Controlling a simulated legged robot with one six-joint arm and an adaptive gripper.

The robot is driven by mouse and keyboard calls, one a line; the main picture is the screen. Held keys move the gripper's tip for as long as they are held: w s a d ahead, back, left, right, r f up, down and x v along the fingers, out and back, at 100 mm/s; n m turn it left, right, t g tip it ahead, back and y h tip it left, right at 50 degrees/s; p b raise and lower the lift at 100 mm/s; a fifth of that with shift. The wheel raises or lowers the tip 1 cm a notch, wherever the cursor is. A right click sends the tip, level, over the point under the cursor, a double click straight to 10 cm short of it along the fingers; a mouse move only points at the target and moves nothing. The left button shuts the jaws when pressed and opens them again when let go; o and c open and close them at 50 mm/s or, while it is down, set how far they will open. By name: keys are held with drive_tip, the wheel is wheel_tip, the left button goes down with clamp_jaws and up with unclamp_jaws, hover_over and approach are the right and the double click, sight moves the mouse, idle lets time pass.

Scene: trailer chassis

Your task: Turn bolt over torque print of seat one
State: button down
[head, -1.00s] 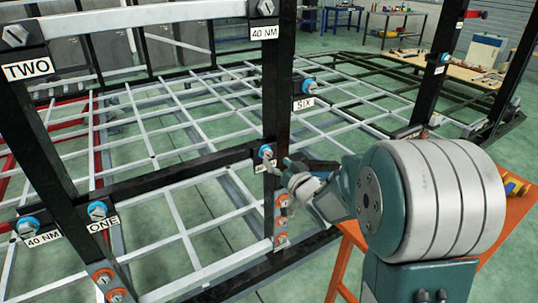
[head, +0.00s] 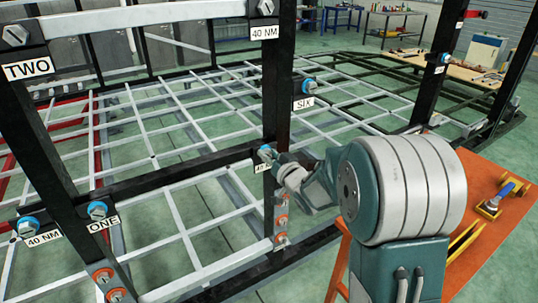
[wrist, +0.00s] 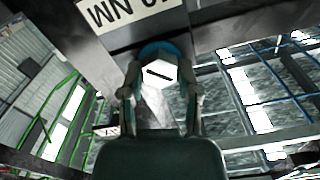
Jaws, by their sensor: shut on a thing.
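A silver hex bolt with a blue washer (head: 264,151) sits at the right end of the black crossbar, on the upright black post. A white label (head: 262,168) is just below it, partly hidden by my gripper. In the wrist view the bolt's pale head with a dark slot (wrist: 160,74) lies between my fingers, and the "NM" label (wrist: 122,12) reads upside down. My gripper (head: 274,160) is shut on the bolt head, one finger on each side; it also shows in the wrist view (wrist: 161,94). The label ONE (head: 102,223) is at the crossbar's left end.
Another bolt (head: 97,210) sits above ONE, and one more (head: 29,227) is by a 40 NM label. An orange table (head: 492,232) with tools stands at right. Black posts and the silver grid frame surround the arm.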

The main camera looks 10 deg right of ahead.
drive_tip(key=shift+n, duration=0.3)
drive_tip(key=n, duration=0.4)
drive_tip(key=shift+a+n, duration=0.1)
drive_tip(key=shift+n, duration=0.2)
drive_tip(key=shift+s+f+n, duration=0.1)
drive_tip(key=shift+f+n, duration=0.1)
drive_tip(key=shift+n, duration=5.05)
drive_tip(key=shift+w+f+n, duration=0.1)
drive_tip(key=shift+f+n, duration=0.15)
drive_tip(key=shift+n, duration=5.05)
drive_tip(key=shift+s+f+n, duration=0.1)
drive_tip(key=shift+f+n, duration=0.1)
drive_tip(key=shift+n, duration=5.05)
